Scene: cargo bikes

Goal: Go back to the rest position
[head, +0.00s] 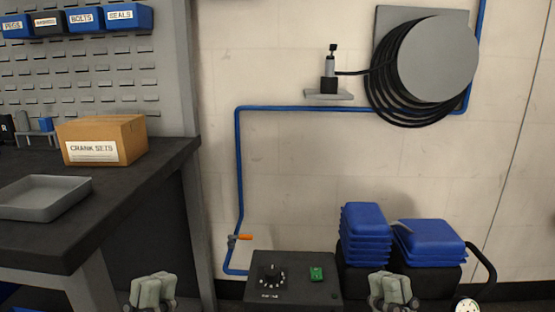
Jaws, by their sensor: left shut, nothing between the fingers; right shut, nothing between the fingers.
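My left gripper (153,289) shows at the bottom edge of the head view, left of the middle. Its pale grey fingers are together and hold nothing. My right gripper (391,289) shows at the bottom edge, right of the middle, also with its fingers together and empty.
A dark workbench (150,180) on the left carries a grey tray (45,206) and a crank sets box (101,138). A black box with a dial (292,281) stands low between the grippers. A hose reel (437,60) hangs on the wall.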

